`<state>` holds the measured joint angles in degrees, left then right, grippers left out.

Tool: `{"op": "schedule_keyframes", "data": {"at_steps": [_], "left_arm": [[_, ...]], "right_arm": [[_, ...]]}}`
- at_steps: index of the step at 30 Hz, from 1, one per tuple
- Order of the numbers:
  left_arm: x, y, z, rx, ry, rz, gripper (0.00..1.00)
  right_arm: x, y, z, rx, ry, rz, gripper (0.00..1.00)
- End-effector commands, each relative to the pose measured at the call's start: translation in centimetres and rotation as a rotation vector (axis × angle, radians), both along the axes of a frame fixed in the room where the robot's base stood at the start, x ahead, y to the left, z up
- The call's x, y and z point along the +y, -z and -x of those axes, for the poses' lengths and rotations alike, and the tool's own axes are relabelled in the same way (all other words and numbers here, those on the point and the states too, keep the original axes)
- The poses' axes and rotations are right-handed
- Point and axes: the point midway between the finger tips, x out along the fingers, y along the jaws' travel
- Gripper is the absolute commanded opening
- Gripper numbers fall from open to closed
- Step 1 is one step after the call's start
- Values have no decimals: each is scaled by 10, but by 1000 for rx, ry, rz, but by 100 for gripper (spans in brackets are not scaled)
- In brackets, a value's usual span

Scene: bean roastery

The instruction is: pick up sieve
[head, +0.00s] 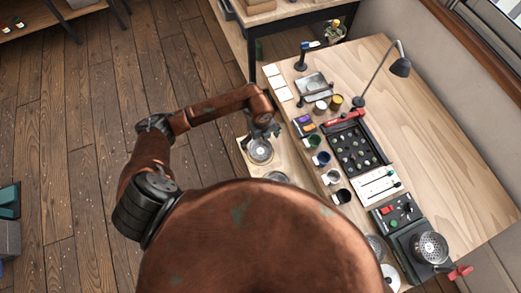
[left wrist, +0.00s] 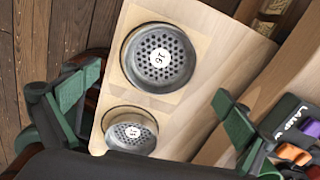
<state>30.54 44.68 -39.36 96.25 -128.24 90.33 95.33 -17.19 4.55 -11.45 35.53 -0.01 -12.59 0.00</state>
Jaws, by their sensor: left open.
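Two round metal sieves with perforated discs sit in a pale wooden holder (left wrist: 205,100). In the left wrist view the larger-looking sieve (left wrist: 150,75) is marked 16, and the nearer sieve (left wrist: 122,146) has a number I cannot read surely. In the head view one sieve (head: 260,152) lies just below my left gripper (head: 264,130), and another sieve (head: 277,176) is partly hidden by my body. My left gripper, with green fingers in the left wrist view (left wrist: 155,92), is open and empty above the holder, one finger on each side. My right gripper is out of view.
The wooden workbench (head: 440,150) lies right of the holder. Cups, a black tray (head: 355,150) of small items, a lamp (head: 400,66) and a perforated metal cup (head: 430,247) stand on it.

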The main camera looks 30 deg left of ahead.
Motion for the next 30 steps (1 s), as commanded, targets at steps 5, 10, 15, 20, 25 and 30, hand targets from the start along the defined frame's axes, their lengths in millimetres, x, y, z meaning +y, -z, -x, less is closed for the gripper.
{"op": "schedule_keyframes", "data": {"at_steps": [5, 10, 15, 20, 25, 30], "left_arm": [[-1, 18, 1, 2, 1, 3, 98], [-3, 35, 3, 4, 2, 6, 98], [-3, 61, 3, 4, 1, 6, 98], [-3, 68, 2, 0, 4, 6, 98], [-3, 68, 2, 0, 4, 6, 96], [-3, 67, 2, 0, 3, 6, 84]], "right_arm": [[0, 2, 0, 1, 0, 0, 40], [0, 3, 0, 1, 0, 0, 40], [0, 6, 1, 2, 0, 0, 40], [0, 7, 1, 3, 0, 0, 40], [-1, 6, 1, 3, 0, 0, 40], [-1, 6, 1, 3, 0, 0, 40]]}}
